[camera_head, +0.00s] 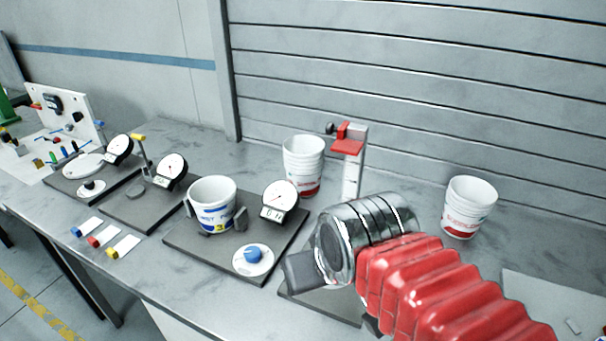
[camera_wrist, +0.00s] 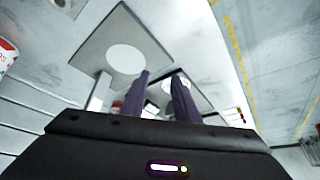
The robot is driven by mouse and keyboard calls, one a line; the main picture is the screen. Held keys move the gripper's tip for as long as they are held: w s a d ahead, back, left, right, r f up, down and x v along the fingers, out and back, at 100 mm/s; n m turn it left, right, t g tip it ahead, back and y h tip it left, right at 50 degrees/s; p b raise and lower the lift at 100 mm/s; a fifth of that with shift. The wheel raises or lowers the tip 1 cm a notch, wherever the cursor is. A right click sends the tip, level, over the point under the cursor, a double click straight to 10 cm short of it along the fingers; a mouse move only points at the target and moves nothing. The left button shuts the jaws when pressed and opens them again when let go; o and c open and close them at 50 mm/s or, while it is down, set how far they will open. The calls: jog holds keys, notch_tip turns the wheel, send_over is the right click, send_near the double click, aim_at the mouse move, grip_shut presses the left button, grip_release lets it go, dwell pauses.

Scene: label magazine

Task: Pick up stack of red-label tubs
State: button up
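A stack of white tubs (camera_head: 303,160) with red at its base stands at the back of the bench, left of a post. Several rims show one above another. A white tub with a red label (camera_head: 468,210) stands farther right near the shutter wall; I cannot tell if it is a stack. A tub with a red label also shows at the left edge in the wrist view (camera_wrist: 6,56). My gripper (camera_head: 305,268) is over the front of the bench, apart from the tubs. In the wrist view its two dark fingers (camera_wrist: 160,92) are apart with nothing held between them.
A red-topped post (camera_head: 348,170) stands between the tub stack and my arm. A blue-label tub (camera_head: 212,218) sits on a dark plate with a dial (camera_head: 280,196) and blue knob. More dial plates, coloured tags and a white board (camera_head: 70,112) lie left. A pale sheet (camera_head: 545,300) lies right.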

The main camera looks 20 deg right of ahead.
jog(key=w+a+r+m+g+y, duration=0.1)
jog(key=w+r+m+g, duration=0.35)
jog(key=w, duration=1.05)
jog(key=w+a+r+m+y, duration=0.1)
jog(key=w+m, duration=0.7)
jog(key=w, duration=0.6)
jog(key=w+d+r+m+h, duration=0.2)
jog(key=w+d+m, duration=0.6)
jog(key=d, duration=0.7)
jog(key=shift+w+d+r, duration=0.2)
jog(key=shift+w+r, duration=0.4)
jog(key=shift+w, duration=0.4)
send_over(304, 167)
jog(key=shift+d+f, duration=0.1)
jog(key=shift+f, duration=4.2)
